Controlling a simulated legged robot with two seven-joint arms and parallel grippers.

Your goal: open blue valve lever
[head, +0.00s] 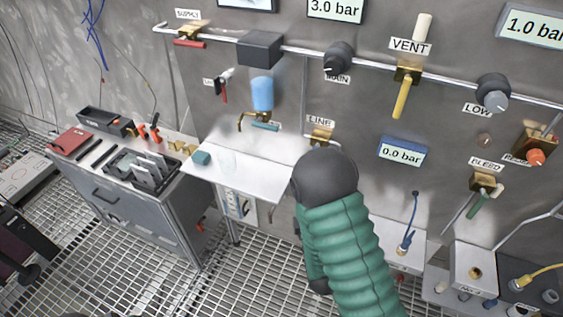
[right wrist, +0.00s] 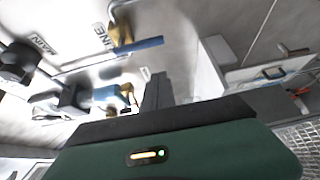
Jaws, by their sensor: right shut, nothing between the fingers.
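The blue valve lever (right wrist: 135,50) shows in the right wrist view as a long bar on a brass valve body (right wrist: 120,28), beside a label partly reading "INE". In the head view the brass LINE valve (head: 320,134) is on the wall panel, and my right arm's dark wrist hides its lever. My right gripper (right wrist: 156,90) shows as dark fingers, shut and empty, just below the lever's right part in the right wrist view. I cannot tell whether they touch it. In the head view the gripper is hidden behind my green-sleeved arm. My left gripper is not in view.
A blue filter bowl (head: 262,94) hangs left of the LINE valve. A white shelf (head: 250,180) juts out below. The yellow VENT lever (head: 402,98), green BLEED lever (head: 477,204) and a 0.0 bar display (head: 403,151) are to the right. A tool bench (head: 145,215) stands left.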

